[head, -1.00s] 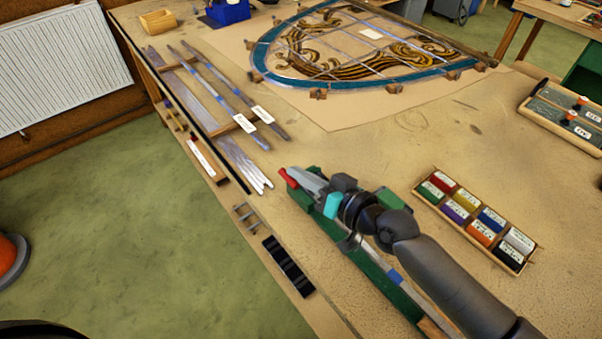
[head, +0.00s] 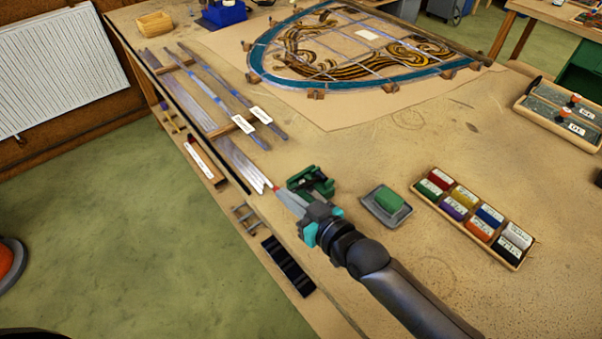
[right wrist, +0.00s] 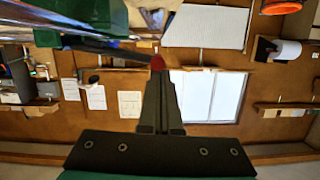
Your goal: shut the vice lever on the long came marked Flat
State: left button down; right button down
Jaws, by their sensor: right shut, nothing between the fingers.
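The small green vice (head: 311,182) stands on the bench near its front edge. A red knob (head: 272,186) shows at the tips of my right gripper (head: 283,195), just left of the vice. In the right wrist view the knob (right wrist: 158,62) ends a dark lever (right wrist: 110,51) that comes from the left, and the shut fingers (right wrist: 158,78) are at it, holding nothing. Two long cames with white labels (head: 261,115) (head: 245,124) lie on wooden rests at the left; I cannot read the labels. Whether a came sits in the vice is unclear. My left gripper is out of view.
A green block on a grey dish (head: 378,218) stands right of my arm, beside a wooden tray of coloured blocks (head: 466,250). More bare cames (head: 240,165) lie near the bench's left edge. The leaded panel (head: 262,52) fills the back. A black rack (head: 287,266) sits at the front edge.

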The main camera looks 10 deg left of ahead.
dwell(0.3)
jog(key=shift+r+p, duration=0.55)
notch_tip(320, 180, up, 3)
jog(key=p, duration=0.2)
jog(key=shift+p, duration=0.4)
jog(key=v, duration=1)
